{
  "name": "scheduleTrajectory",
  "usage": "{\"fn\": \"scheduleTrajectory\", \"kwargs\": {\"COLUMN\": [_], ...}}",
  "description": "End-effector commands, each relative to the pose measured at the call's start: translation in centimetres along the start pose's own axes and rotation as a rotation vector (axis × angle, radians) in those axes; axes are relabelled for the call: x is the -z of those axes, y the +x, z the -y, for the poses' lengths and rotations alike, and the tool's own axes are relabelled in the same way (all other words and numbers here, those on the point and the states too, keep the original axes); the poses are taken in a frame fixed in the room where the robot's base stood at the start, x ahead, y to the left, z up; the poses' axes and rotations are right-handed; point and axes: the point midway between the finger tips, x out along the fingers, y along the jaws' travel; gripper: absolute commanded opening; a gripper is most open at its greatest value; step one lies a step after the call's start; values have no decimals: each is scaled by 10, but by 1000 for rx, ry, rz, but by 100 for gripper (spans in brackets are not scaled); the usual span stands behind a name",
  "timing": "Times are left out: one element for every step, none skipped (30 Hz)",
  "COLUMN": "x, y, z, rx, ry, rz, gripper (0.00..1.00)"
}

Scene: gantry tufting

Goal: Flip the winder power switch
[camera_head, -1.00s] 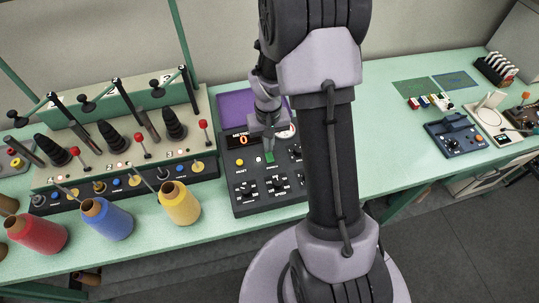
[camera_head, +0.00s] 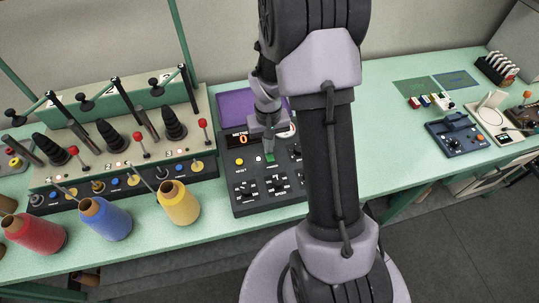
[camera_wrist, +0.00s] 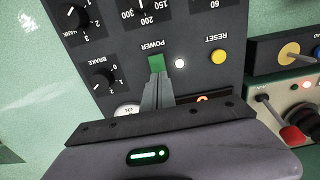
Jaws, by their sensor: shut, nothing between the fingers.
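The winder's dark control panel (camera_head: 240,203) stands on the bench in the middle of the head view; it also fills the upper part of the wrist view (camera_wrist: 185,45). The green power switch (camera_wrist: 155,63) sits above the POWER label's side of my fingers, beside a lit white lamp (camera_wrist: 180,63). My gripper (camera_wrist: 157,82) is shut and empty, pointing down at the panel. Its fingertips are right at the switch and overlap its near edge; I cannot tell whether they touch. In the head view my gripper (camera_head: 269,154) partly hides the switch.
A yellow RESET button (camera_wrist: 218,56), a BRAKE knob (camera_wrist: 103,79) and other knobs lie close around the switch. Red, blue and yellow yarn cones (camera_head: 180,203) and the tufting rack (camera_head: 125,160) stand to the left.

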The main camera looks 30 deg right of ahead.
Motion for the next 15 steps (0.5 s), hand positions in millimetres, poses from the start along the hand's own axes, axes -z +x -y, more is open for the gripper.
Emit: {"fn": "scheduleTrajectory", "kwargs": {"x": [0,0,0,0,0,0,0,0,0,0,0,0,0,0,0], "y": [1,2,2,3,3,4,4,5,6,6,6,7,7,8,8], "z": [0,0,0,0,0,0,0,0,0,0,0,0,0,0,0], "rx": [0,0,0,0,0,0,0,0,0,0,0,0,0,0,0], "ry": [0,0,0,0,0,0,0,0,0,0,0,0,0,0,0], "rz": [0,0,0,0,0,0,0,0,0,0,0,0,0,0,0], "gripper": [0,0,0,0,0,0,0,0,0,0,0,0,0,0,0]}}
